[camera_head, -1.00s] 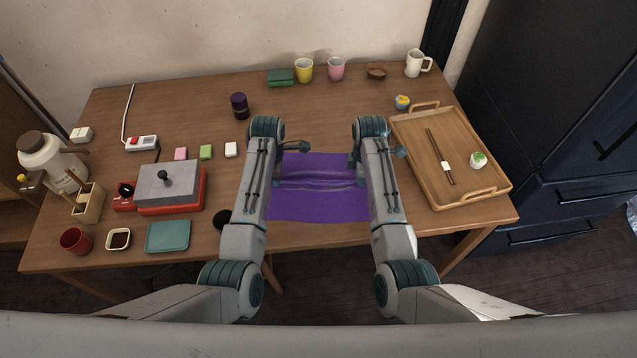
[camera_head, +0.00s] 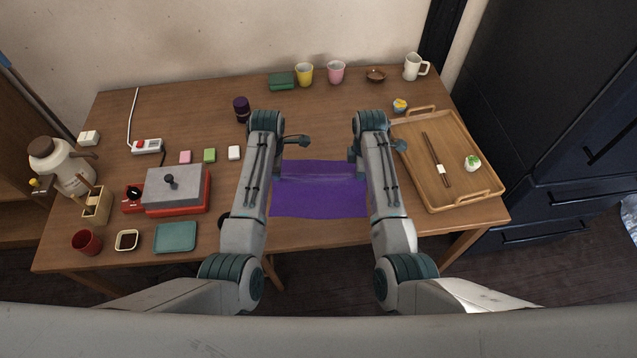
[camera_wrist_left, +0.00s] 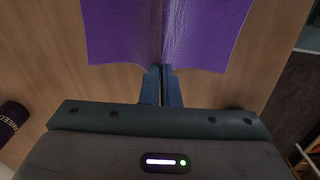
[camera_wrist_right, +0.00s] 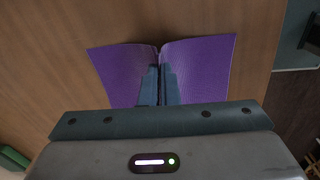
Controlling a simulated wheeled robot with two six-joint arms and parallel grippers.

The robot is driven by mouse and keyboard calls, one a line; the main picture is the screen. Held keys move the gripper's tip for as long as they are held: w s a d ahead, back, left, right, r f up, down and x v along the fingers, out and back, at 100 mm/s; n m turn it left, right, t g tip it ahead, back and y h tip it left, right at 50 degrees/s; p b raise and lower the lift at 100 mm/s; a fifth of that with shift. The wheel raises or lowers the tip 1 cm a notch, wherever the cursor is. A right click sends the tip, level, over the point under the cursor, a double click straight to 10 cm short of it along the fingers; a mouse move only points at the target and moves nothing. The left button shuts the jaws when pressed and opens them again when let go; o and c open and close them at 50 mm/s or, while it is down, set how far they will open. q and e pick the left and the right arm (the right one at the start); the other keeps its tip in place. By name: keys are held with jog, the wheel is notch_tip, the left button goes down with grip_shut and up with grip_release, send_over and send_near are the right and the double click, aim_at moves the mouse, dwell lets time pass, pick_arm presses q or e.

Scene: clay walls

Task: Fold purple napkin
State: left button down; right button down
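The purple napkin (camera_head: 320,200) lies on the table's front middle between my two forearms, with a raised crease running across its far part. In the left wrist view, my left gripper (camera_wrist_left: 162,85) is closed on the napkin (camera_wrist_left: 120,30), whose cloth bunches into a ridge between the fingers. In the right wrist view, my right gripper (camera_wrist_right: 160,82) is closed on the napkin (camera_wrist_right: 200,65) at its edge, with cloth spreading to both sides. In the head view the fingertips are largely hidden by my wrists.
A wooden tray (camera_head: 412,150) with chopsticks stands close to the right of my right arm. A red-based cooker (camera_head: 178,208), a teal plate (camera_head: 175,238) and small blocks (camera_head: 209,156) lie left. Cups (camera_head: 304,74) stand at the back. The table behind the napkin is fairly clear.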

dwell(0.3)
